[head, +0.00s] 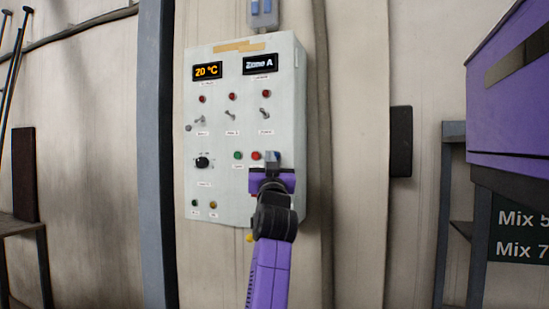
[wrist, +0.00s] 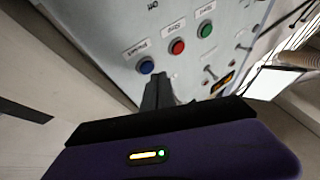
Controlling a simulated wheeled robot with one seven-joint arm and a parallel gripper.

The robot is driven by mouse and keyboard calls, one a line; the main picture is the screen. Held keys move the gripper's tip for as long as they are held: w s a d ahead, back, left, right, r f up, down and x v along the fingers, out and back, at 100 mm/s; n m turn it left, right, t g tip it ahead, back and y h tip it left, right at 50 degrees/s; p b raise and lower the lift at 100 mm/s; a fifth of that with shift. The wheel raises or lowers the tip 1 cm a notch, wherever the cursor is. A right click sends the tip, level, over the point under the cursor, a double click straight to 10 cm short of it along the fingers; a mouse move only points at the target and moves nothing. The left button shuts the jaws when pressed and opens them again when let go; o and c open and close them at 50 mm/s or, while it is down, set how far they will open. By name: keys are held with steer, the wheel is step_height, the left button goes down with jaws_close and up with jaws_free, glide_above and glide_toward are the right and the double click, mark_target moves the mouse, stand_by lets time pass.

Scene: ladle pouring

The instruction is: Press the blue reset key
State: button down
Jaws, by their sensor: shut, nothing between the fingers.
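The blue reset key (wrist: 146,66) is a round button on the grey control box (head: 222,130), at the end of a row with a red key (wrist: 177,46) and a green key (wrist: 205,29). My gripper (head: 272,157) is shut and empty in front of the lower right of the box, covering most or all of the blue key in the head view. In the wrist view my fingertips (wrist: 160,77) point at the panel, just below and right of the blue key. I cannot tell whether they touch the panel.
The box also carries several toggle switches (head: 232,115), a black knob (head: 202,162) and two displays, reading "20 °C" (head: 207,71) and "Zone A" (head: 258,64). A purple cabinet (head: 505,110) stands at the right. The wall between box and cabinet is mostly clear.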

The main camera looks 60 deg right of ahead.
steer(key=shift+a, duration=0.1)
steer(key=shift+s+a+b, duration=0.15)
steer(key=shift+a+b, duration=0.05)
steer(key=shift+a, duration=1)
steer(key=shift+s+a+b, duration=0.1)
steer(key=shift+a+b, duration=0.05)
steer(key=shift+a, duration=1.05)
steer(key=s+a+r+t+h, duration=0.1)
steer(key=a+t+h, duration=0.1)
steer(key=a, duration=0.3)
steer(key=s+a+f+n+t+y, duration=0.1)
steer(key=a+f+n+t+y, duration=0.6)
steer(key=a+f, duration=0.65)
steer(key=s+a+f+n+t+y, duration=0.15)
steer(key=a+f+n+y, duration=0.25)
steer(key=a+f+y, duration=0.95)
steer(key=s+a+f+g+y, duration=0.1)
steer(key=s+a+f+g, duration=0.2)
steer(key=s+f, duration=0.9)
steer(key=s+a+f+n+g+y, duration=0.1)
steer(key=s+a+f+g, duration=0.3)
steer(key=s+a+f, duration=0.6)
steer(key=s+f, duration=0.2)
steer(key=s, duration=0.2)
steer(key=shift+s+f+n, duration=0.15)
steer(key=shift+n, duration=0.15)
